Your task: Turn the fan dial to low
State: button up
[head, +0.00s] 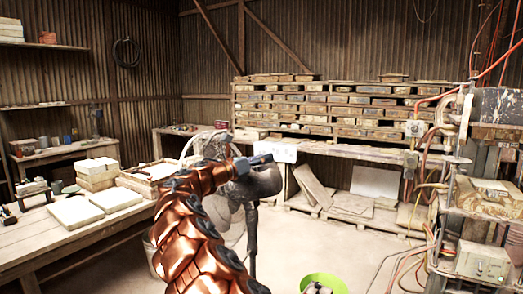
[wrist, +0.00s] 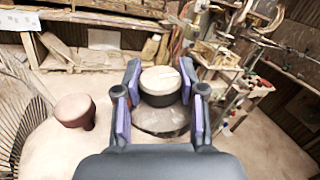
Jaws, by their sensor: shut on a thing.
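The fan shows in the head view as a wire cage (head: 192,146) with a dark rounded motor housing (head: 266,184) on a stand, partly hidden by my arm. My gripper (head: 262,160) is at the top of the housing. In the wrist view the fan dial (wrist: 160,80) is a round knob with a pale top and dark side. It sits between the purple-padded fingers of my gripper (wrist: 160,72), which is shut on it. A faint line crosses the right part of its top. I cannot read any setting marks.
A brown rounded knob (wrist: 73,110) and the cage wires (wrist: 18,112) are left of my gripper. A workbench (head: 128,217) with pale tiles stands at left. A lime-green bucket (head: 335,281) is on the floor; machinery with hoses (head: 480,262) stands at right.

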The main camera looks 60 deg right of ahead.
jog(key=shift+m+g+p, duration=0.3)
jog(key=shift+p, duration=0.25)
jog(key=o, duration=1.2)
jog(key=shift+c, duration=0.2)
jog(key=shift+f+b, duration=0.25)
jog(key=shift+b, duration=1)
jog(key=n+t+b, duration=0.2)
jog(key=t+b, duration=0.2)
jog(key=b, duration=0.2)
jog(key=shift+f+n, duration=0.1)
jog(key=shift+n, duration=0.3)
jog(key=n+t+b, duration=0.1)
jog(key=b, duration=0.2)
jog(key=shift+t, duration=0.3)
